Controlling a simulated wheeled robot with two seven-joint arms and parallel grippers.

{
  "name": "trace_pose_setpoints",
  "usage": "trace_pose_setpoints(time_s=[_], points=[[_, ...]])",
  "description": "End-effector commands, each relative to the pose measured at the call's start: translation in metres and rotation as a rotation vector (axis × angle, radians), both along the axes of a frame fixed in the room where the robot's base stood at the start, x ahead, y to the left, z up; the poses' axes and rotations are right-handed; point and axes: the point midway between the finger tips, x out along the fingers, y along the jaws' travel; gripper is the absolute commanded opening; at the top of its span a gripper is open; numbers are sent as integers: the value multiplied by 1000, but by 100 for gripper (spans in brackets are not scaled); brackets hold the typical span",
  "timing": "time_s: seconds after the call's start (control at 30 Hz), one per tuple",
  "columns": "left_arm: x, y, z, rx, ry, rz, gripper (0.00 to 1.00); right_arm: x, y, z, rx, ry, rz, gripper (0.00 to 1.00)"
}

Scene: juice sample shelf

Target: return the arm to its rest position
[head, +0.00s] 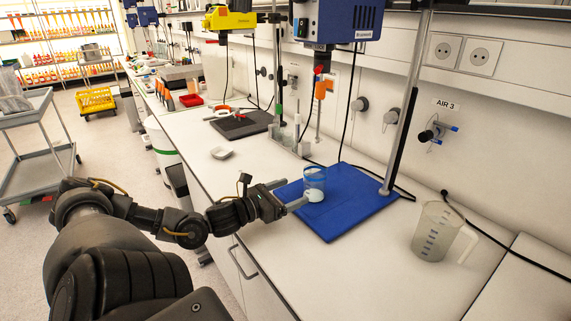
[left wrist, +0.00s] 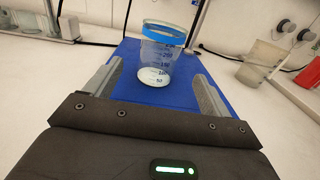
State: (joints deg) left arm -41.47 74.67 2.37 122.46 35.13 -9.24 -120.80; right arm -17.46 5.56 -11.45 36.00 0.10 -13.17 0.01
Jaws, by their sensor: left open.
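My left gripper (head: 294,196) reaches in from the left over the bench, low at the near left edge of the blue mat. It is open. A clear beaker (head: 314,184) with a blue rim stands upright on the blue mat (head: 350,212), just beyond the fingertips. In the left wrist view, the beaker (left wrist: 158,55) stands upright beyond and between the two spread fingers (left wrist: 155,88), with blue mat visible around it. I cannot tell whether a finger touches it. My right gripper is not in view.
A measuring jug (head: 437,232) stands right of the mat. A metal stand rod (head: 408,110) rises at the mat's back and carries a blue stirrer motor (head: 340,20) above the bench. A small white dish (head: 222,153) lies left of the mat. The front right bench is clear.

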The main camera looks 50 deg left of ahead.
Motion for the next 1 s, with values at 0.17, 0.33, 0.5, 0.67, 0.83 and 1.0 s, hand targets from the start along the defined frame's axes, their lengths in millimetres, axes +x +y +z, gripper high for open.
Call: trace_pose_setpoints(time_s=[0.17,0.33,0.5,0.67,0.83,1.0], points=[[-8,1,0,1,1,0,82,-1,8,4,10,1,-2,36],[-9,1,0,1,0,0,82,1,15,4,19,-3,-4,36],[-9,1,0,1,0,0,82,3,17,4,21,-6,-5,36],[-9,1,0,1,0,0,82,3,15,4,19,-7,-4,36],[-9,1,0,1,0,0,82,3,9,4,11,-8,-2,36],[-10,3,0,1,1,2,82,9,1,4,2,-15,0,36]])
